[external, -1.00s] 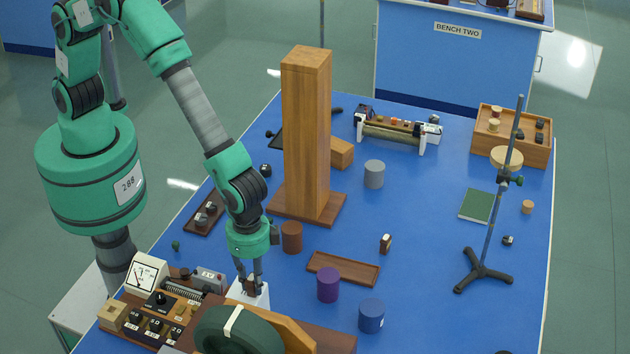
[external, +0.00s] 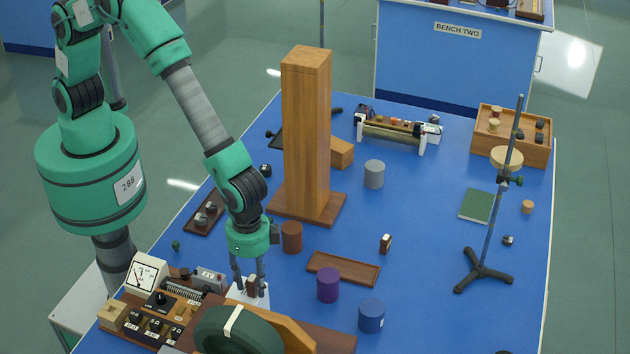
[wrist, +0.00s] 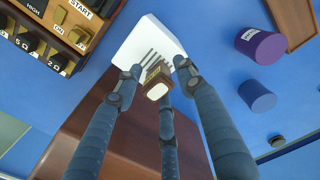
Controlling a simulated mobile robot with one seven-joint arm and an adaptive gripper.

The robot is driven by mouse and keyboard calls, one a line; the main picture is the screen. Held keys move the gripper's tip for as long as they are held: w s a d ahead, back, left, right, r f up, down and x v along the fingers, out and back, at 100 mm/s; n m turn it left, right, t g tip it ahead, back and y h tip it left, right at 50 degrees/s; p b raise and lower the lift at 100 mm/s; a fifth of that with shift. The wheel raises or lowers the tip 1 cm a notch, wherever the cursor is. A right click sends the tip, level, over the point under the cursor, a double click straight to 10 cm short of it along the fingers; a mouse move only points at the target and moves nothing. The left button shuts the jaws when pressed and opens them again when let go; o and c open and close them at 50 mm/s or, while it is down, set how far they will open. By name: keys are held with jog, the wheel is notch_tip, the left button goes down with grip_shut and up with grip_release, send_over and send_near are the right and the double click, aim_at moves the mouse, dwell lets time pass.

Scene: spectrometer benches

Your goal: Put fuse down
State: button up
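The fuse (external: 252,285), a small brown block with a pale end, stands at the white slotted block (external: 262,300) near the front left of the blue bench. In the wrist view the fuse (wrist: 157,82) shows between my fingers, in front of the slots of the white block (wrist: 146,40). How deep it sits is hidden. My gripper (external: 250,283) is open around the fuse, pointing down. Its three dark fingers (wrist: 159,78) are spread, with visible gaps to the fuse on the left and right.
An instrument panel (external: 165,305) with a meter and a dark green coil (external: 240,330) crowd the front left. A brown cylinder (external: 292,237), a purple cylinder (external: 328,285) and a tall wooden column (external: 307,135) stand close by.

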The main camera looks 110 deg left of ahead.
notch_tip(320, 180, up, 12)
dwell(0.6)
jog(key=shift+f, duration=0.1)
dwell(0.4)
notch_tip(320, 180, up, 12)
jog(key=r+t, duration=0.1)
send_over(256, 271)
jog(key=s+a, duration=0.4)
jog(key=a, duration=0.3)
jog(key=s+a+r+t, duration=0.2)
jog(key=s+a+r, duration=0.5)
jog(key=s+r, duration=0.3)
jog(key=s+a+r+t, duration=0.1)
jog(key=s+a+r, duration=0.1)
jog(key=s, duration=0.5)
jog(key=s+a+r, duration=0.2)
jog(key=s+a, duration=0.3)
jog(key=s, duration=0.3)
jog(key=s+a+r+t, duration=0.1)
jog(key=s+a+r, duration=0.2)
jog(key=s, duration=0.5)
jog(key=shift+s+a+n+t, duration=0.2)
jog(key=shift+n+t, duration=0.1)
jog(key=shift+n, duration=0.1)
jog(key=shift+f, duration=0.15)
